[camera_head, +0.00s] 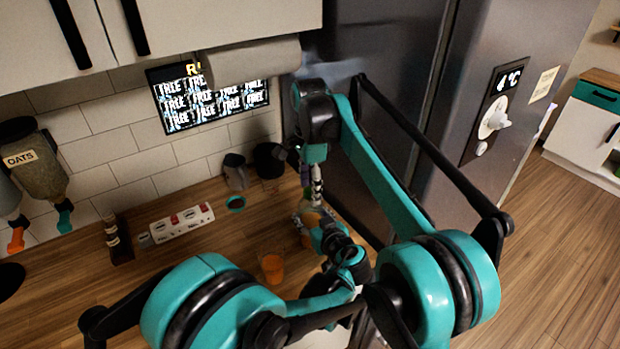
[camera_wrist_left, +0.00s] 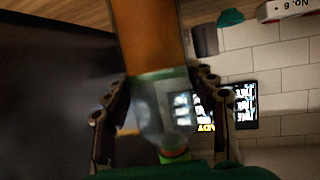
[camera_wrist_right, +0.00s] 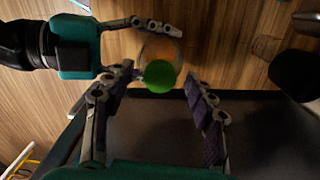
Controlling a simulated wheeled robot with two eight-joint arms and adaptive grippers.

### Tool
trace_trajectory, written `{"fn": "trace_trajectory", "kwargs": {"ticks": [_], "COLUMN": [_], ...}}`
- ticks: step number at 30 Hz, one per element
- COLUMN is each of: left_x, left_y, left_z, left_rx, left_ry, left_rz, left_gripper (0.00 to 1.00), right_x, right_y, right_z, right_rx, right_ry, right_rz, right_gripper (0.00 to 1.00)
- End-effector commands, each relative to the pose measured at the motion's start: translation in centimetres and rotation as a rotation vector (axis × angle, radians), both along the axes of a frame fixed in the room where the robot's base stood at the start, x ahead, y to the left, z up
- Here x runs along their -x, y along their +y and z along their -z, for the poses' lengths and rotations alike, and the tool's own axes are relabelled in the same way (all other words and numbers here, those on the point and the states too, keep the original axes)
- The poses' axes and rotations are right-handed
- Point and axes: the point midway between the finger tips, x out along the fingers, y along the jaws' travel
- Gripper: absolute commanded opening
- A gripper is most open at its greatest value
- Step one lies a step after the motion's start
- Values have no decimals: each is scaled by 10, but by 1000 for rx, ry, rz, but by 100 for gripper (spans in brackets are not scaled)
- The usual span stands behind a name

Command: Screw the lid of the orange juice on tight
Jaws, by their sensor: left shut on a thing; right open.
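The orange juice bottle (camera_wrist_left: 150,35) is held in my left gripper (camera_wrist_left: 160,82), whose fingers sit on both sides of it. Its green lid (camera_wrist_right: 160,76) sits on the bottle's top and also shows in the left wrist view (camera_wrist_left: 174,156). My right gripper (camera_wrist_right: 161,80) is open, with its fingertips on either side of the lid as seen from above; I cannot tell whether they touch it. In the head view, my right gripper (camera_head: 316,184) points down above the bottle (camera_head: 308,218), which my arms partly hide.
A glass of orange liquid (camera_head: 272,267) stands on the wooden counter left of the bottle. A power strip (camera_head: 180,224), dark cups (camera_head: 269,160) and an oats dispenser (camera_head: 36,165) are along the wall. The steel fridge (camera_head: 400,60) stands close on the right.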

Motion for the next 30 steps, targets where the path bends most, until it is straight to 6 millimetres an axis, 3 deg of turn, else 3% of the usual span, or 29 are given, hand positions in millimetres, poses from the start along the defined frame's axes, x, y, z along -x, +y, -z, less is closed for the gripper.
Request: {"fn": "trace_trajectory", "kwargs": {"ticks": [5,15,22,30], "left_x": [0,0,0,0], "left_y": [0,0,0,0], "left_z": [0,0,0,0], "left_rx": [1,0,0,0], "left_ry": [1,1,1,1], "left_rz": [0,0,0,0], "left_gripper": [0,0,0,0], "right_x": [0,-1,-2,-1], "right_y": [0,0,0,0], "right_z": [-23,-92,-113,-118], "right_rx": [0,0,0,0], "right_ry": [0,0,0,0], "right_rz": [0,0,0,1], "right_gripper": [55,55,55,55]}}
